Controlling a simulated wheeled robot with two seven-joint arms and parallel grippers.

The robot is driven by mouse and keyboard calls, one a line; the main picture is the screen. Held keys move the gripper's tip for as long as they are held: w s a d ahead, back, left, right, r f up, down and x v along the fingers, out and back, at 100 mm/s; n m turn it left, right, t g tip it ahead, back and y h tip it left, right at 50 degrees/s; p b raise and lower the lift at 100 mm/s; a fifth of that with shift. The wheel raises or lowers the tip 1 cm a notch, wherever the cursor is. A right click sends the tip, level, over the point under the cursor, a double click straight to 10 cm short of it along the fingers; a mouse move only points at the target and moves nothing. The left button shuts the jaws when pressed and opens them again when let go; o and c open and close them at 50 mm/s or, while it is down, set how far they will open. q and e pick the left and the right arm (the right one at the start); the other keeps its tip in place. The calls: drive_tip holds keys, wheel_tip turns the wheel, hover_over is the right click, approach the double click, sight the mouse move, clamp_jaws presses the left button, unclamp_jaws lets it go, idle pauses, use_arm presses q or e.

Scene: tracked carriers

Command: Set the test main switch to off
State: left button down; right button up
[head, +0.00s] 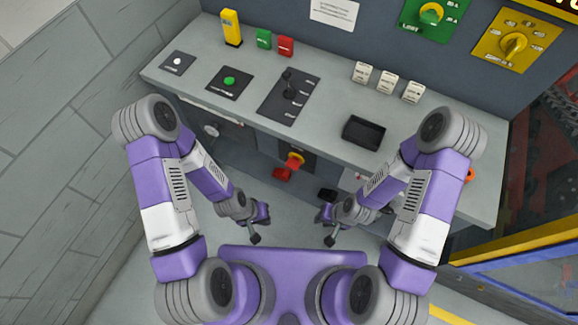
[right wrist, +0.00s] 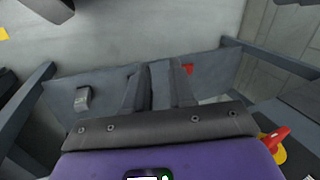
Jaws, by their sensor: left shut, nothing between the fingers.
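A red-handled rotary switch on a yellow disc (head: 295,160) sits on a dark plate on the console's front, below the desk top. I cannot read a label on it, so I cannot tell if it is the test main switch or how it is set. A red handle on yellow also shows at the right of the right wrist view (right wrist: 275,138). My left gripper (head: 263,213) is shut and empty, below and left of the switch. My right gripper (head: 325,214) is below and right of it, touching nothing visible; its fingers (right wrist: 160,90) stand apart with a gap between them.
The grey desk top (head: 225,120) carries a lever plate (head: 288,97), a green button (head: 230,81), white blocks (head: 387,83) and a black tray (head: 364,132). Green (head: 431,14) and yellow (head: 514,43) rotary-switch panels are on the back wall. A yellow-blue rail (head: 515,243) stands at right.

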drive_tip(key=shift+o, duration=1)
drive_tip(key=w+t, duration=0.1)
drive_tip(key=w+f+t+b, duration=0.1)
drive_tip(key=w+f+m+b, duration=0.1)
drive_tip(key=w, duration=0.1)
drive_tip(key=shift+w+a+f+t, duration=0.1)
drive_tip(key=shift+a+f+t, duration=0.05)
drive_tip(key=shift+t, duration=0.25)
drive_tip(key=m+t+y+b, duration=0.5)
drive_tip(key=t+y+b, duration=0.3)
drive_tip(key=t+y, duration=0.1)
approach(288, 162)
drive_tip(key=a, duration=0.2)
drive_tip(key=x, duration=0.5)
drive_tip(key=w+x, duration=0.1)
drive_tip(key=x, duration=0.2)
drive_tip(key=shift+w+d+f, duration=0.1)
drive_tip(key=shift+d+f, duration=0.15)
drive_tip(key=shift+f, duration=0.05)
clamp_jaws()
